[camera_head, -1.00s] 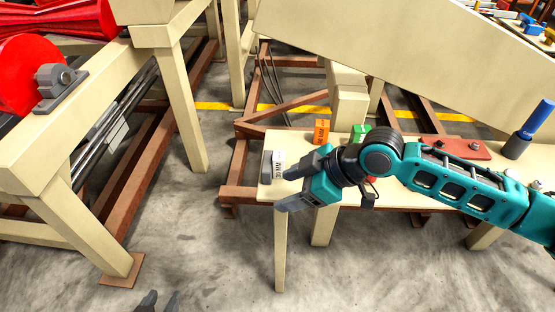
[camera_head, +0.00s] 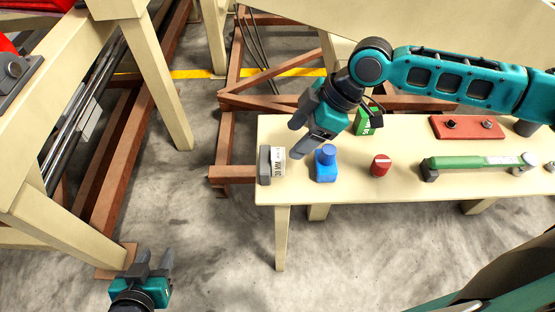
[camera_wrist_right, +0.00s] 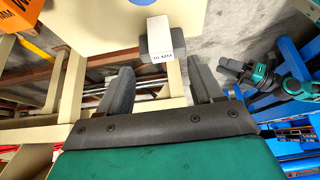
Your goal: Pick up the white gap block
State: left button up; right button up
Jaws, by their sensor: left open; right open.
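The white gap block (camera_head: 279,161), with dark "20 MM" lettering and a grey end, stands at the left end of the cream table (camera_head: 345,194). In the right wrist view the white block (camera_wrist_right: 158,35) shows beyond the fingertips, roughly centred between them. My right gripper (camera_head: 298,136) is open and empty, above and behind the block, apart from it. Its two fingers also show in the right wrist view (camera_wrist_right: 161,80). My left gripper (camera_head: 156,259) is open and empty, low at the bottom left, away from the table.
Further right are a red cylinder (camera_head: 380,167), a green-handled tool (camera_head: 470,162) and a red plate (camera_head: 467,127). A green block (camera_head: 365,126) is behind. An orange block (camera_wrist_right: 22,20) shows in the wrist view.

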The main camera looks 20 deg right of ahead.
aim_at(282, 153)
jog(key=x, duration=0.6)
jog(key=shift+s+a+f, duration=0.1)
jog(key=shift+f, duration=0.2)
jog(key=shift+r, duration=0.1)
grip_shut()
